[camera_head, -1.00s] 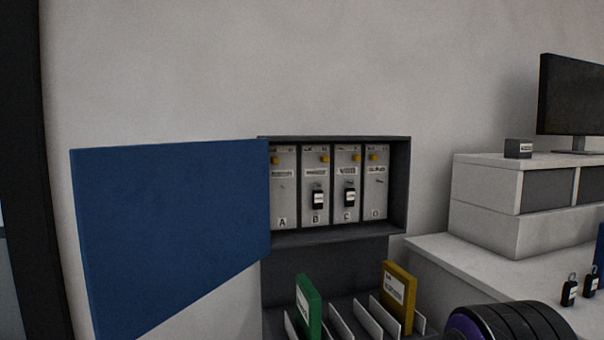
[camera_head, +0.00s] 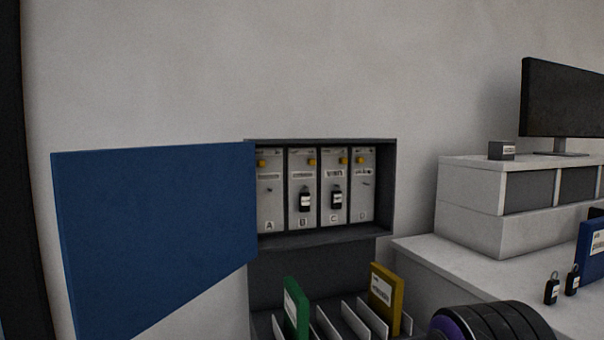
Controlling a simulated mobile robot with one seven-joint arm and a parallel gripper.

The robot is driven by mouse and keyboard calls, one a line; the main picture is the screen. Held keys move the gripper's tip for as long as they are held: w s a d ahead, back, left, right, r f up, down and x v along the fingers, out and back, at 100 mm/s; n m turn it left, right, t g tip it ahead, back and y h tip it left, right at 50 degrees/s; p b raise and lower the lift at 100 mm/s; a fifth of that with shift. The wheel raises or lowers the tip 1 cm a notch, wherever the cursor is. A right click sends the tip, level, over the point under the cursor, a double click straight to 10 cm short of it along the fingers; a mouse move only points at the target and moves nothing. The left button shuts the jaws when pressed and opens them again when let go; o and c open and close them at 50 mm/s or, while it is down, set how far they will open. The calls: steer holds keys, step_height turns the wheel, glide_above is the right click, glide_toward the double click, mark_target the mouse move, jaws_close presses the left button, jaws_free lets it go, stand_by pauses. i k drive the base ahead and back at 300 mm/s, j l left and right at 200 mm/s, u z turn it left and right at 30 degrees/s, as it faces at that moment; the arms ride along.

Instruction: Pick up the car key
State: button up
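A key cabinet (camera_head: 320,241) hangs on the wall with its blue door (camera_head: 152,235) swung open to the left. Inside are panels marked A, B, C and one at the right whose letter is blurred. A black car key (camera_head: 305,200) with a white label hangs on panel B, and a similar car key (camera_head: 336,198) hangs on panel C. Two more black keys stand on the white desk at the right, a left one (camera_head: 551,289) and a right one (camera_head: 572,280). I cannot tell which key is meant. My gripper is not in view; a dark rounded part of my arm shows at the bottom right.
Below the cabinet, a dark rack with white dividers (camera_head: 328,325) holds a green folder (camera_head: 295,308) and a yellow folder (camera_head: 385,298). The white desk (camera_head: 430,262) carries a drawer unit (camera_head: 471,226), a monitor (camera_head: 565,100), a small dark box (camera_head: 502,150) and a blue binder (camera_head: 592,255).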

mark_target(573, 278)
steer(key=z, duration=1.55)
steer(key=i+l+u, duration=0.1)
steer(key=u, duration=0.3)
steer(key=l+u, duration=0.25)
steer(key=u, duration=0.2)
steer(key=l+u, duration=0.15)
steer(key=l, duration=0.25)
steer(key=i+l+u, duration=0.15)
steer(key=l, duration=0.3)
